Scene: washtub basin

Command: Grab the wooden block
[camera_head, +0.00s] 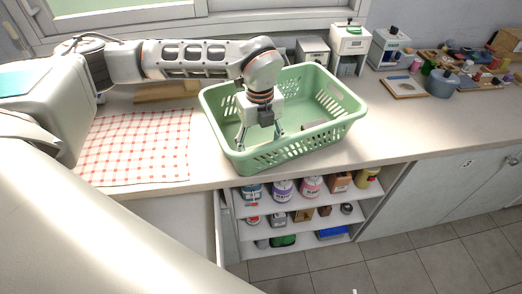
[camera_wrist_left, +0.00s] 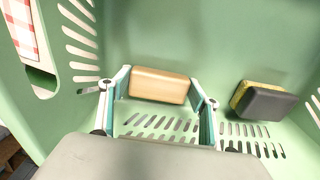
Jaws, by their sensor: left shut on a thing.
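The wooden block (camera_wrist_left: 160,85) is light tan with rounded edges and lies inside the green basket (camera_head: 240,165). In the left wrist view it sits crosswise between my two fingers. My left gripper (camera_head: 260,134) reaches down into the left part of the basket. In the left wrist view the gripper (camera_wrist_left: 160,76) is shut on the block, one finger at each end. In the head view I cannot make out the block. My right gripper is not in view.
A yellow and dark grey sponge (camera_wrist_left: 264,101) lies in the basket to the right of the block. The slotted basket walls surround my gripper. A red checkered cloth (camera_head: 135,145) lies left of the basket.

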